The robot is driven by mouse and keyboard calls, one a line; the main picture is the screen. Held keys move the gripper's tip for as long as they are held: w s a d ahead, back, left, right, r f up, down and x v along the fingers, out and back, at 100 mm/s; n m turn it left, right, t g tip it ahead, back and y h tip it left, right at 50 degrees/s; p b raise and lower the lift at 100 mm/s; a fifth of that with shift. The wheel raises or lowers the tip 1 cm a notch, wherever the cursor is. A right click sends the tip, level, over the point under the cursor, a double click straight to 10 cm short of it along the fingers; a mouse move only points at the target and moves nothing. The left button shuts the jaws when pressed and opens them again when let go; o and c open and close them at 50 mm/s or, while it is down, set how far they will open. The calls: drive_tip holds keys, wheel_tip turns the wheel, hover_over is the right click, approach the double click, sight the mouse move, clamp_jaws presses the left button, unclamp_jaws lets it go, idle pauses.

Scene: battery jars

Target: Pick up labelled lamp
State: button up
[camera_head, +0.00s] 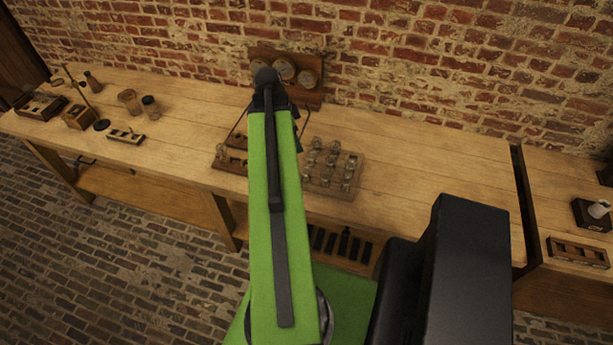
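A wooden rack (318,189) on the long workbench holds several small glass, bulb-like pieces (332,161) in rows. They are too small for me to read a label, so I cannot tell which, if any, is the labelled lamp. A small white cylindrical piece (598,209) sits on a dark block at the far right; I cannot tell what it is. My green arm rises through the middle of the view and covers part of the bench just left of the rack.
The long workbench (430,185) stands against a brick wall. A board with round gauges (285,70) is behind the arm. Jars (130,101) and wooden blocks stand at the left. A gap separates the right bench (565,190). The bench right of the rack is clear.

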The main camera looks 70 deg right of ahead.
drive_tip(key=b, duration=1.1)
approach(306, 166)
drive_tip(key=x, duration=0.5)
drive_tip(key=shift+s+d+f, duration=0.1)
drive_tip(key=shift+d+f, duration=0.05)
drive_tip(key=b+x, duration=0.5)
drive_tip(key=shift+f, duration=0.1)
clamp_jaws()
